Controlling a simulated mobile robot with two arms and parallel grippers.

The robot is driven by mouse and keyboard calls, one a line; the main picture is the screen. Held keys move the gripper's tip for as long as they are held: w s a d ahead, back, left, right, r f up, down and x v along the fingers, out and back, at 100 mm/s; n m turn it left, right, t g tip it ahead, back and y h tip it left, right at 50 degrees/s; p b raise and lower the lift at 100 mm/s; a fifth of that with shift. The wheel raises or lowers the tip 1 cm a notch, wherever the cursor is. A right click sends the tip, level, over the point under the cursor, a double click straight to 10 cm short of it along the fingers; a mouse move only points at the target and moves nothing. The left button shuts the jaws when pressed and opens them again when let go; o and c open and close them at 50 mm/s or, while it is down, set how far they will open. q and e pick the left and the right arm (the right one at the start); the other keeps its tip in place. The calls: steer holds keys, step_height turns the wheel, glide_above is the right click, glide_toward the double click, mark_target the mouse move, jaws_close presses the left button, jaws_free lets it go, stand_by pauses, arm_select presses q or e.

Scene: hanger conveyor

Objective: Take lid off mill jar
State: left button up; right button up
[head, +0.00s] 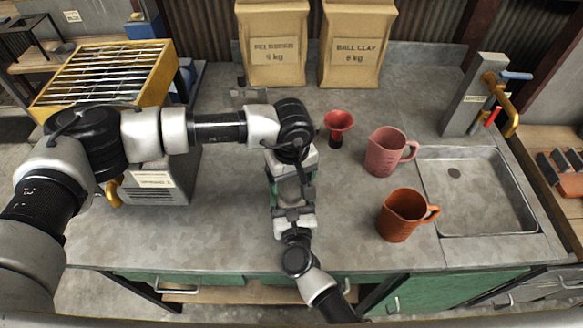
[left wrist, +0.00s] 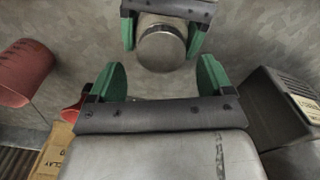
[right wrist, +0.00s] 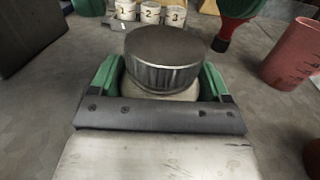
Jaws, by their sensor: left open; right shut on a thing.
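The mill jar (head: 290,190) stands between my two grippers in the head view, partly hidden by them. Its grey metal lid (right wrist: 165,58) has a ribbed side and sits on the pale jar body (right wrist: 160,92). My right gripper (right wrist: 158,88) is shut on the jar body below the lid, a green finger on each side. The lid also shows in the left wrist view (left wrist: 160,48), between the right gripper's fingers. My left gripper (left wrist: 164,80) is open and empty, its green fingers apart from the lid.
A red funnel (head: 338,124), a pink jug (head: 388,152) and an orange-brown jug (head: 404,214) stand right of the jar, before the sink (head: 480,195). Two clay bags (head: 275,45) stand behind. A grey box (head: 160,185) is on the left. White numbered cups (right wrist: 150,13) show behind the lid.

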mark_target(291, 188)
arm_select(q)
steer(key=shift+f, duration=1.85)
steer(key=c, duration=0.9)
steer(key=n, duration=0.3)
steer(key=shift+r, duration=0.1)
arm_select(e)
steer(key=shift+a, duration=0.1)
arm_select(q)
steer(key=o, duration=0.8)
steer(key=shift+o, duration=1)
